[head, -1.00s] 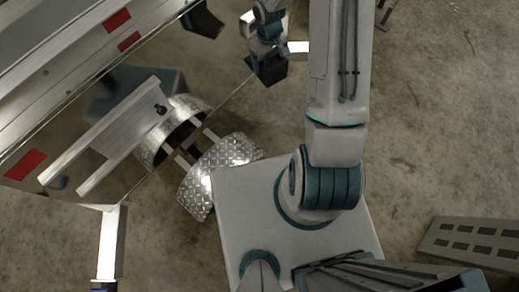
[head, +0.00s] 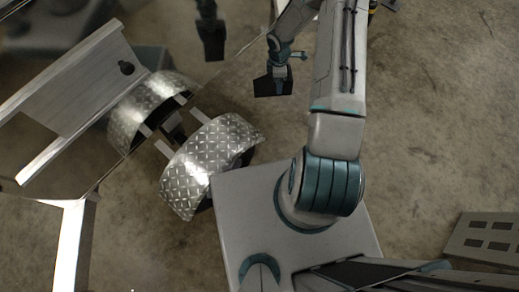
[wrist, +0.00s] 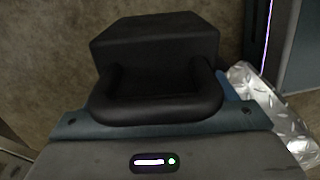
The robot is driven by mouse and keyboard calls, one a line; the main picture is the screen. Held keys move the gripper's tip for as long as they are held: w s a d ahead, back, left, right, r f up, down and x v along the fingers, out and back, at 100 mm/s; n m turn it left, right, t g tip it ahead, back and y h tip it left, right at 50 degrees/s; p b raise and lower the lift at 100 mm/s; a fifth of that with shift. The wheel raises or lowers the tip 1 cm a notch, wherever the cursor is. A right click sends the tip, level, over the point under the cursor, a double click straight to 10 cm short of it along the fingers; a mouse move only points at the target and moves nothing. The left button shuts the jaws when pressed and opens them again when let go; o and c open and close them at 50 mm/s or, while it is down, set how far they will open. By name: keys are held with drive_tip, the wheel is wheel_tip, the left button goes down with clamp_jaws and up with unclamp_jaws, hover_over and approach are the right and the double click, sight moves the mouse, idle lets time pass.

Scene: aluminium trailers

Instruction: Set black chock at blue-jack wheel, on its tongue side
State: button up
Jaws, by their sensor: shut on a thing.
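My gripper (head: 276,68) is shut on the black chock (head: 272,86), ahead of my base and beyond the fender. In the wrist view the chock (wrist: 155,45) fills the middle, with its loop handle against my gripper (wrist: 155,115). I cannot tell whether the chock touches the floor. A silver diamond-plate fender (head: 210,158) stands left of my base; the wheel beneath it is mostly hidden. The fender edge also shows in the wrist view (wrist: 268,105), right of my gripper. No blue jack can be made out.
A bright metal post (head: 75,235) stands lower left. A slotted grey ramp (head: 485,240) lies lower right. Concrete floor (head: 440,120) is clear on the right.

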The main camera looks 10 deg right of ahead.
drive_tip(key=d+f+n+b, duration=0.3)
drive_tip(key=f+n+b, duration=0.95)
drive_tip(key=f, duration=1.75)
drive_tip(key=shift+s+a+f+m+b, duration=0.6)
drive_tip(key=shift+s+a+f+b, duration=0.3)
drive_tip(key=shift+a+f+b, duration=0.75)
drive_tip(key=shift+s+a+f+m+b, duration=0.55)
drive_tip(key=shift+s+a+f+b, duration=0.35)
drive_tip(key=shift+a+f+b, duration=0.7)
drive_tip(key=shift+s+a+f+m+b, duration=0.6)
drive_tip(key=shift+s+a+f+b, duration=0.5)
drive_tip(key=shift+a+f, duration=0.9)
drive_tip(key=shift+w+f, duration=0.1)
drive_tip(key=shift+w, duration=0.1)
drive_tip(key=shift+f+b, duration=0.15)
drive_tip(key=shift+b, duration=0.2)
drive_tip(key=o, duration=1.4)
